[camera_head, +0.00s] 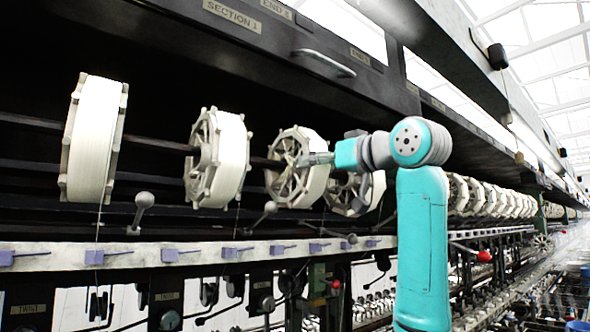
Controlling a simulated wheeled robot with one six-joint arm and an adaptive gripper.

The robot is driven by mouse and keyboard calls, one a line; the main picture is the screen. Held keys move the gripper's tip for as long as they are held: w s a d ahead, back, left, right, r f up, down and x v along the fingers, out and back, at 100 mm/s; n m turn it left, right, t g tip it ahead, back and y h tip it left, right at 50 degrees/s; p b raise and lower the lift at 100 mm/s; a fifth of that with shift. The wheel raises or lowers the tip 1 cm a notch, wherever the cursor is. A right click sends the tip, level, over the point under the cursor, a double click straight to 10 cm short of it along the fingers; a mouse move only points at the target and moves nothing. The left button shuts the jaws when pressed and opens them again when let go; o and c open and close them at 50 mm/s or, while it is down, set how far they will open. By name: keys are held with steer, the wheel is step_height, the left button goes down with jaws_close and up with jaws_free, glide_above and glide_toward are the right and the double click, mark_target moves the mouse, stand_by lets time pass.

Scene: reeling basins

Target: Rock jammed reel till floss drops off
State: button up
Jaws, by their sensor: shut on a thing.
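A row of pale spoked reels sits on a dark shaft under the machine's hood. My gripper (303,161) reaches in from the right and is shut on the third reel from the left (316,188), near its hub and spokes. The exact spot of the grip is too small to tell. This reel carries white thread round its rim. I cannot make out a separate piece of floss on it. A fourth reel (342,197) stands just behind, partly hidden by my arm.
Two other white-wound reels, one at far left (96,140) and one nearer the middle (233,160), stand left of my gripper. Below runs a pale rail (60,259) with purple guides and ball-ended levers (144,200). The dark hood with a handle (323,63) overhangs above.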

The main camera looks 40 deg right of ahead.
steer(key=shift+w+f+t, duration=0.1)
steer(key=shift+f+t, duration=0.7)
steer(key=shift+t, duration=0.3)
steer(key=shift+f, duration=0.3)
stand_by(0.4)
steer(key=o, duration=1.4)
steer(key=shift+c, duration=0.2)
steer(key=shift+c, duration=0.2)
steer(key=v, duration=1.3)
